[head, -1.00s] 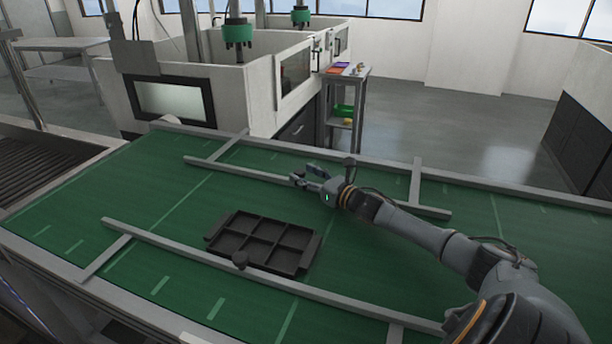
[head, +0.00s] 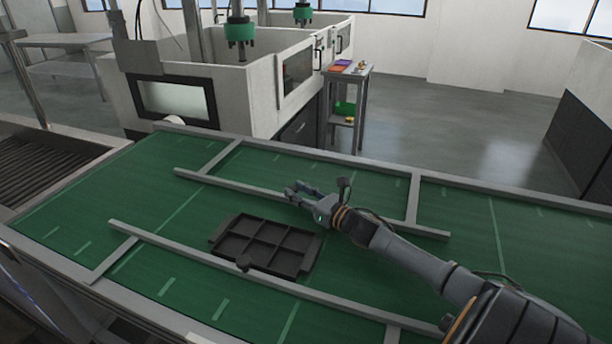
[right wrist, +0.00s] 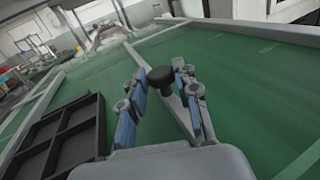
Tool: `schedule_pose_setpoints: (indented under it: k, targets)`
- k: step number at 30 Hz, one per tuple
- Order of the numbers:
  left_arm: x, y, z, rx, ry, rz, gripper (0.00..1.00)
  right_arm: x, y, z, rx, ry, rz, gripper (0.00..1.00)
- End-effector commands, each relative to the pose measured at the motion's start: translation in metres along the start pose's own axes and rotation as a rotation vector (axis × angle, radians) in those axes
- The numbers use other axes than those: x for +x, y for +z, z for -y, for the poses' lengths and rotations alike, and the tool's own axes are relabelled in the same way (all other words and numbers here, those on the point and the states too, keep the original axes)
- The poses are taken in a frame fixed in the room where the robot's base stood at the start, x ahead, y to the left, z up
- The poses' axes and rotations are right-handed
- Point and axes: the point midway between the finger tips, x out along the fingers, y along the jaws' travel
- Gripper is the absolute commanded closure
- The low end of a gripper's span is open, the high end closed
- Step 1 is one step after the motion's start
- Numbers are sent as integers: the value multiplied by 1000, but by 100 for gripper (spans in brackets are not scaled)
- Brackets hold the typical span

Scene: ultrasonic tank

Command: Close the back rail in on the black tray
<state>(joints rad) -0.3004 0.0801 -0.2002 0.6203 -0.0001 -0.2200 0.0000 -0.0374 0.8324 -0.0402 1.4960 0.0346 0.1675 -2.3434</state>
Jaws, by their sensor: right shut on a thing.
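The black tray (head: 240,223), divided into several compartments, lies on the green belt between two grey rails. The back rail (head: 230,185) runs along the tray's far side, with a strip of green between them. The tray (right wrist: 62,140) is left of the fingers there. My left gripper is not in view.
Grey crossbars (head: 413,200) join the rails to the belt's edge frame (head: 480,187). A white tank machine (head: 240,90) with green-headed fixtures stands behind the belt. A small shelf stand (head: 345,90) holds colored items. The belt left of the tray is clear.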

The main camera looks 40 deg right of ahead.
Motion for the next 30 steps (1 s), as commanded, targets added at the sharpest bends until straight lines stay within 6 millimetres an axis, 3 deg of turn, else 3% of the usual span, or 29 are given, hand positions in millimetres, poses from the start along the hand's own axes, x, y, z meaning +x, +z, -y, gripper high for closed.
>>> schedule_pose_setpoints:
  k: [3,13,14,17,30]
  targets:
    - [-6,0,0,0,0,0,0,-6,0,-12,0,-3,-3,100]
    - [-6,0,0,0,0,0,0,-7,0,-12,-6,-8,-1,100]
    - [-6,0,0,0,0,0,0,-7,0,-12,-6,-8,-1,67]
    - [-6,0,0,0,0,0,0,-7,1,-12,-5,-8,0,47]
    - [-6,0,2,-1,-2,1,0,-13,0,-12,-3,-6,-1,46]
